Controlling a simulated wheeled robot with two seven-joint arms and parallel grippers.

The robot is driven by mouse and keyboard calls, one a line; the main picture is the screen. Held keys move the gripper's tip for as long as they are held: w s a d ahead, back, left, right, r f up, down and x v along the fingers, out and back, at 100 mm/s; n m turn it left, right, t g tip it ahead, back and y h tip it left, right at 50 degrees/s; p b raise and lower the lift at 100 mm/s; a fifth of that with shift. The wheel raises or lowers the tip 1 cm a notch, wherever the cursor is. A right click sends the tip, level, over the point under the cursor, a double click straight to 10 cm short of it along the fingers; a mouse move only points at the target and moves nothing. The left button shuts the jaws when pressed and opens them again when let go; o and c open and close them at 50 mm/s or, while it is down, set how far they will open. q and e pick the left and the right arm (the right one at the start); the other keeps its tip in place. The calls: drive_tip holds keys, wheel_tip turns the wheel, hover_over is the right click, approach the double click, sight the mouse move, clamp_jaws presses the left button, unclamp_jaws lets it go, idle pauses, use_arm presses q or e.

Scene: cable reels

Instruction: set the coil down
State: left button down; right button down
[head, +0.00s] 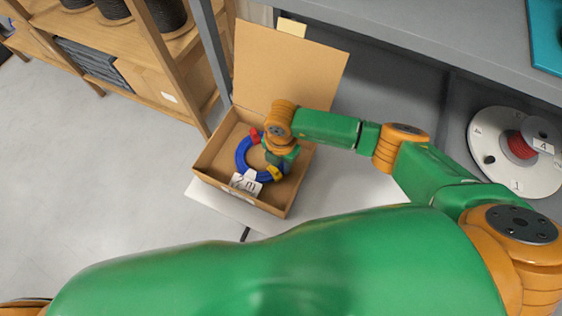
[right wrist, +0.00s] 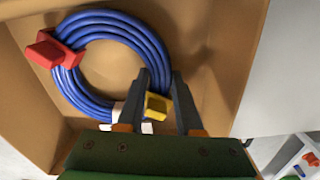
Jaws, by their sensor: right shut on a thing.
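The coil (head: 243,158) is a blue cable ring with a red clip, a yellow clip and a white tag that reads 2 m. It is inside an open cardboard box (head: 214,178). My right gripper (head: 284,162) reaches into the box and is shut on the coil at its right side. In the right wrist view, the fingers (right wrist: 164,98) stand on either side of the coil (right wrist: 105,20) by the yellow clip. I cannot tell whether the coil touches the box floor. My left gripper is not in view.
The box's lid (head: 285,65) stands up at the back. The box stands on a white surface (head: 345,185). A grey bench (head: 440,25) is behind on the right, with a white reel (head: 490,165) below it. A wooden shelf (head: 110,45) with dark reels stands at the left.

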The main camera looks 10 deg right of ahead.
drive_tip(key=c, duration=0.6)
unclamp_jaws()
drive_tip(key=shift+o, duration=0.2)
drive_tip(key=shift+r, duration=0.25)
wheel_tip(320, 180, up, 12)
drive_tip(key=p, duration=0.1)
drive_tip(key=shift+f+p, duration=0.15)
drive_tip(key=shift+p, duration=0.25)
